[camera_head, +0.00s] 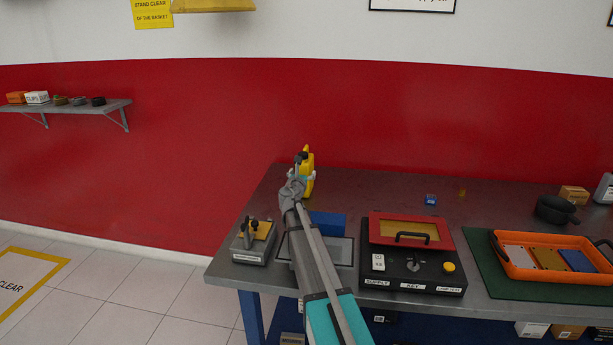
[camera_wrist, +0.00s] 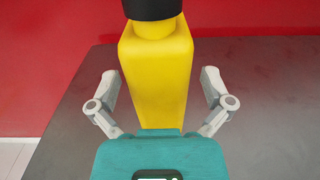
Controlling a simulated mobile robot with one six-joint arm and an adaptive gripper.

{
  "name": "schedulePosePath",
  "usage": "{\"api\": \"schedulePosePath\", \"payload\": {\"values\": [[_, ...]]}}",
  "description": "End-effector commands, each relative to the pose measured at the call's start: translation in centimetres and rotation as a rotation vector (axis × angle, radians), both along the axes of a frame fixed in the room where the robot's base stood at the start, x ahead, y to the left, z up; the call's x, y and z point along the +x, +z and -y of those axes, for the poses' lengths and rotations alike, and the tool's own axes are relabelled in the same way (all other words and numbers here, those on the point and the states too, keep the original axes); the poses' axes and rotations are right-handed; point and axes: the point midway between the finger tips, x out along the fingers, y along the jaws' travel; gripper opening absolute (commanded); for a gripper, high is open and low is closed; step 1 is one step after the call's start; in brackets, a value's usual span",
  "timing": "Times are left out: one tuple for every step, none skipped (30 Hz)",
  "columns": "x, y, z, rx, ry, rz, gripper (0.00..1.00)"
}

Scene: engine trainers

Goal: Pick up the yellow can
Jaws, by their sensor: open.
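The yellow can (camera_head: 311,161) stands upright near the back left of the dark table, partly hidden behind my arm in the head view. In the wrist view the yellow can (camera_wrist: 156,80) fills the middle, with a black cap on top that the upper edge cuts off. My gripper (camera_head: 301,172) is at the can. In the wrist view my gripper (camera_wrist: 158,90) is open, with one finger on each side of the can and a visible gap on both sides. The can's lower part is hidden by the teal gripper body.
A lever box (camera_head: 254,243) stands at the table's left front. A control box with a red-framed lid (camera_head: 412,232) stands right of my arm. An orange tray (camera_head: 507,270) lies on a green mat further right. A small blue block (camera_head: 430,200) lies behind. The red wall is close behind the can.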

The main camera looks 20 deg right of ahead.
Motion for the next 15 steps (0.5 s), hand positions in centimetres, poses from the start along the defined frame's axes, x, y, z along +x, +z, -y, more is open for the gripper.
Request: {"api": "schedulePosePath", "payload": {"values": [[0.9,-0.1,0.4,0.000,0.000,0.000,1.00],[1.2,-0.1,0.6,0.000,0.000,0.000,1.00],[1.5,-0.1,0.8,0.000,-0.001,0.000,1.00],[1.8,-0.1,1.0,0.000,-0.001,0.000,1.00],[2.0,-0.1,1.2,0.000,-0.001,0.000,1.00],[2.2,-0.1,1.4,0.000,-0.001,0.000,1.00],[2.3,-0.1,1.5,0.000,-0.001,0.000,1.00],[2.4,-0.1,1.6,0.000,-0.001,0.000,1.00],[2.5,-0.1,1.7,0.000,-0.001,0.000,1.00],[2.6,-0.1,1.7,0.000,-0.001,0.000,1.00],[2.6,-0.1,1.7,0.000,-0.001,0.000,1.00],[2.5,-0.1,1.8,0.000,-0.001,0.000,1.00],[2.5,-0.1,1.8,0.000,-0.001,0.000,1.00],[2.5,-0.1,1.8,0.000,-0.001,0.000,1.00],[2.5,-0.1,1.8,0.000,-0.001,0.000,1.00]]}}
